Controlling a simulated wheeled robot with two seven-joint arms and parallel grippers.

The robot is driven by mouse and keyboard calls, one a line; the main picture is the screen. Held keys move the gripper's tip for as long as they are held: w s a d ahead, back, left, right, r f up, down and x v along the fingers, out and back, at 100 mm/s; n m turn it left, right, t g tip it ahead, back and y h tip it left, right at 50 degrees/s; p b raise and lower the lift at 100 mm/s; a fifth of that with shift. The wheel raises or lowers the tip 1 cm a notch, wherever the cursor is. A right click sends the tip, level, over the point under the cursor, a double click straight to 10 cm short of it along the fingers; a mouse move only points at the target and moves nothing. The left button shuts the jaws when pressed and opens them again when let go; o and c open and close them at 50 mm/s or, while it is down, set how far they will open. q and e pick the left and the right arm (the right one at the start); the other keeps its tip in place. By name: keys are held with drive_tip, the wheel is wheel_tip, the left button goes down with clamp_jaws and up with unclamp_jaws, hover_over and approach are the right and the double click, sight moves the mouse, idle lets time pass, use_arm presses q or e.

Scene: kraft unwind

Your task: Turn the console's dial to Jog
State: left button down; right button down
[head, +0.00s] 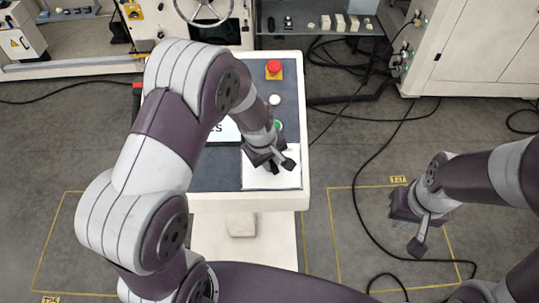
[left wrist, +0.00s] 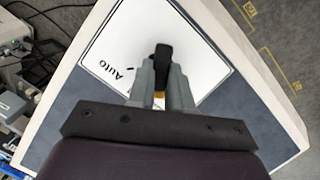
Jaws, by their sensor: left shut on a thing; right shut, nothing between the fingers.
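The console (head: 215,178) stands in front of me with a slate-blue top and a pale rim. A white label plate (head: 287,178) lies at its near right corner; it also fills much of the left wrist view (left wrist: 205,52). The word "Auto" is printed on the plate; no "Jog" marking is visible. My left gripper (head: 268,162) is over the plate, shut on the black dial (left wrist: 162,52), whose end shows between the fingers. The arm hides the dial in the head view. My right gripper (head: 418,232) is shut and empty, out over the floor right of the console.
A red emergency button (head: 273,67), a white button (head: 274,99) and a green button (head: 278,125) line the console's right side. A partly hidden screen (head: 227,130) is left of my gripper. Cables (head: 365,170) cross the floor at right. A white cabinet (head: 480,50) stands behind.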

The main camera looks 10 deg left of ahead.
use_arm(q)
drive_tip(key=shift+s+r+m+p, duration=0.1)
drive_tip(key=shift+r+m+p, duration=0.1)
drive_tip(key=shift+m+p, duration=0.65)
drive_tip(key=shift+d+f+m+g+y+p, duration=0.15)
drive_tip(key=shift+m+g+y+p, duration=0.2)
drive_tip(key=shift+m, duration=0.4)
drive_tip(key=shift+f+m+y, duration=0.15)
drive_tip(key=shift+m+y, duration=0.2)
drive_tip(key=shift+m, duration=0.95)
use_arm(e)
drive_tip(key=shift+r, duration=1.75)
use_arm(q)
drive_tip(key=c, duration=1)
unclamp_jaws()
drive_tip(key=shift+c, duration=0.2)
